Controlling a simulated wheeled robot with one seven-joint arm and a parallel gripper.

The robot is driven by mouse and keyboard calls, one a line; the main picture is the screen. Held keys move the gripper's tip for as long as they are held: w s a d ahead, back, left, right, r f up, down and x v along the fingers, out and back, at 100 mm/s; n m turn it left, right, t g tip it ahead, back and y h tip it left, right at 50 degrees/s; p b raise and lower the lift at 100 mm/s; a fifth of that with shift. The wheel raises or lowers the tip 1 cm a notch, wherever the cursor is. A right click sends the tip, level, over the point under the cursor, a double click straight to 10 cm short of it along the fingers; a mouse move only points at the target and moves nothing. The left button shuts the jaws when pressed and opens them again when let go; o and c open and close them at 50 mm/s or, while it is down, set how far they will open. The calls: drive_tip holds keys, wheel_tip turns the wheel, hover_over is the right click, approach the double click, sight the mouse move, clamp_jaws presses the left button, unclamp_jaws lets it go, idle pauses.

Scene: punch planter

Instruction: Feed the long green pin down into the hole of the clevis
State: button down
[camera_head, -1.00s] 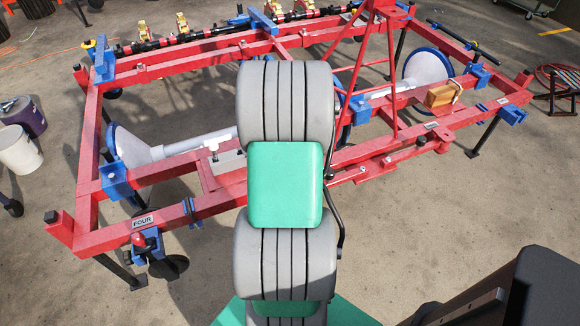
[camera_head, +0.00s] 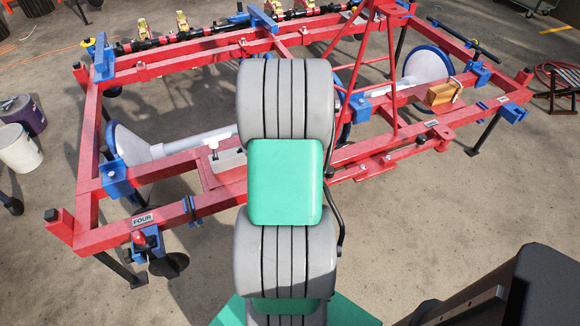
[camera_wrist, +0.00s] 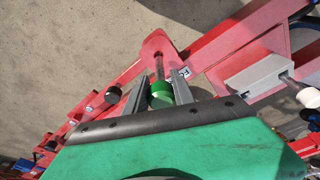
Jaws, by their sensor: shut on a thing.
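In the wrist view, my gripper (camera_wrist: 160,84) is shut on the green pin (camera_wrist: 161,93), with one grey finger on each side of its bright green head. The shank's far end overlaps that plate in the picture. I cannot tell whether the tip is in the hole or only above it. In the head view, my own arm hides the gripper, the pin and the clevis.
The red planter frame (camera_head: 110,238) spans the scene, with blue brackets and white-and-blue discs (camera_head: 428,66). A grey block (camera_wrist: 255,75) with a rod and white knob lies right of my gripper. A white bucket (camera_head: 18,149) stands far left. Bare concrete lies in front.

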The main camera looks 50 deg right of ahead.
drive_tip(key=shift+f+b, duration=3.25)
drive_tip(key=shift+f, duration=1.45)
drive_tip(key=c, duration=1)
unclamp_jaws()
wheel_tip(320, 180, up, 8)
drive_tip(key=a+p, duration=0.1)
drive_tip(key=shift+s, duration=0.35)
drive_tip(key=w+a+r+n+t+p, duration=0.1)
drive_tip(key=w+a+r+n+p, duration=0.25)
drive_tip(key=a+r, duration=0.5)
drive_tip(key=w+a+r+n+p, duration=0.2)
drive_tip(key=w+a+r+p, duration=0.15)
drive_tip(key=a+r, duration=0.5)
drive_tip(key=s+a+r+n+p, duration=0.1)
drive_tip(key=a+r+n+p, duration=0.1)
drive_tip(key=a, duration=0.7)
drive_tip(key=s+a+r+n+t+y+p, duration=0.1)
drive_tip(key=a+r+n, duration=0.3)
drive_tip(key=a, duration=0.5)
drive_tip(key=shift+s+r+y+p, duration=0.35)
drive_tip(key=shift+s+p, duration=0.1)
drive_tip(key=shift+s, duration=0.2)
